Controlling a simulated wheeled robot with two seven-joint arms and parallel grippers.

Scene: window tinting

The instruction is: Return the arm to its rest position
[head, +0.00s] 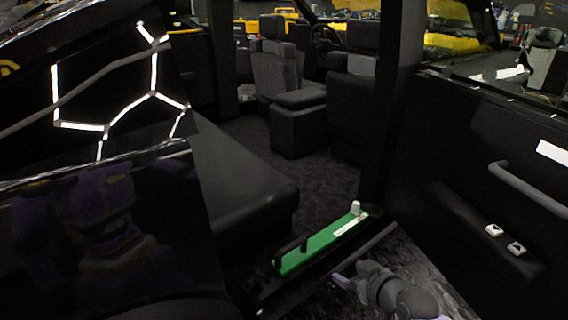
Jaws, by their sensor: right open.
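My right gripper (346,284) is at the bottom of the head view, low in the open doorway. It is open, and nothing shows between its fingers. My grey right wrist and forearm run from it toward the bottom edge. It is apart from the green strip-like tool (318,244) on the door sill, a little to the lower right of it. That tool has a black handle at its near end, a white label and a small white knob at its far end. My left gripper is not in view.
The open car door (430,160) stands on the right, with a grab handle (530,190) and two white switches (493,230). A glossy black body panel (100,235) fills the left and reflects a robot shape. Grey seats (290,85) are inside. Some floor shows beside the gripper.

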